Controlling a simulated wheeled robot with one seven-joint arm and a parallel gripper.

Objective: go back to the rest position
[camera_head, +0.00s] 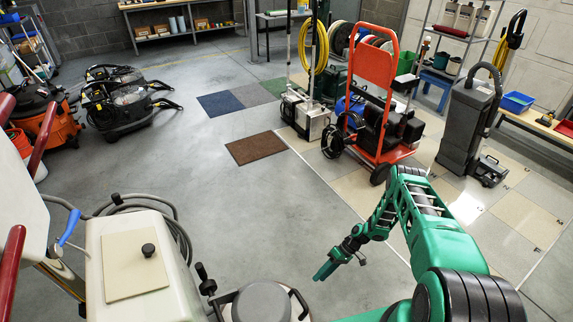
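My green arm reaches in from the bottom right of the head view, with its elbow raised and its forearm sloping down to the left. My gripper (341,264) hangs over bare grey floor, right of the round grey lid in the foreground. It is small and dark in this view, and I cannot tell whether its fingers are apart or closed. I see no object held in it.
A white machine with a beige lid (137,262) and a round grey lid (262,302) fill the near left. An orange hand truck (372,75) and a grey upright machine (467,125) stand beyond my arm. The middle floor is open around a brown mat (255,148).

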